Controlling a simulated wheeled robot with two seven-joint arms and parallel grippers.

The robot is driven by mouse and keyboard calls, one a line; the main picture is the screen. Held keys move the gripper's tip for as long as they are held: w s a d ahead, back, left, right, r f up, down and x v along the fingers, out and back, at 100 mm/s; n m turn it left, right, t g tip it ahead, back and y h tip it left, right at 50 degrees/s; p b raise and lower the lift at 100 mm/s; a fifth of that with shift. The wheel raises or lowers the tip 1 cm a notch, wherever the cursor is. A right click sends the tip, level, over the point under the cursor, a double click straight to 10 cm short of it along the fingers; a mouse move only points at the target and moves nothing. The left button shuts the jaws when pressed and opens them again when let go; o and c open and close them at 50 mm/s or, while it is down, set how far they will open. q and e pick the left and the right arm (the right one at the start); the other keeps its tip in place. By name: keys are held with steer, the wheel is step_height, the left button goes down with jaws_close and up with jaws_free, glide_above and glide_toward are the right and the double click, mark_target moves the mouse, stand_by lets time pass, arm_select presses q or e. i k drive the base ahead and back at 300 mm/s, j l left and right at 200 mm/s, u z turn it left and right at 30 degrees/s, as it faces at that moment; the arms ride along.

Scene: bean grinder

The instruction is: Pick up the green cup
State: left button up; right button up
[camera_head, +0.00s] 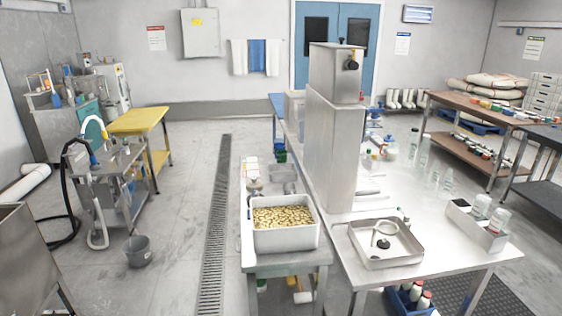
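No green cup can be made out for certain. A small green object (281,156) shows near the far end of the narrow table on the left of the steel housing, just below something blue. It is too small to tell whether it is a cup. Neither of my grippers is in view.
A white bin of beans (260,239) stands on the narrow table's near end (285,262). A steel table (460,262) to its right holds a tall steel housing (331,150), a shallow tray (358,246) and clear bottles (423,152). Open floor (175,250) lies left.

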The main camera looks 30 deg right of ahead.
mark_target(282, 156)
steer(key=i+j+u, duration=0.15)
steer(key=i, duration=0.85)
steer(key=i+j+u, duration=0.1)
steer(key=i, duration=0.9)
steer(key=j, duration=0.1)
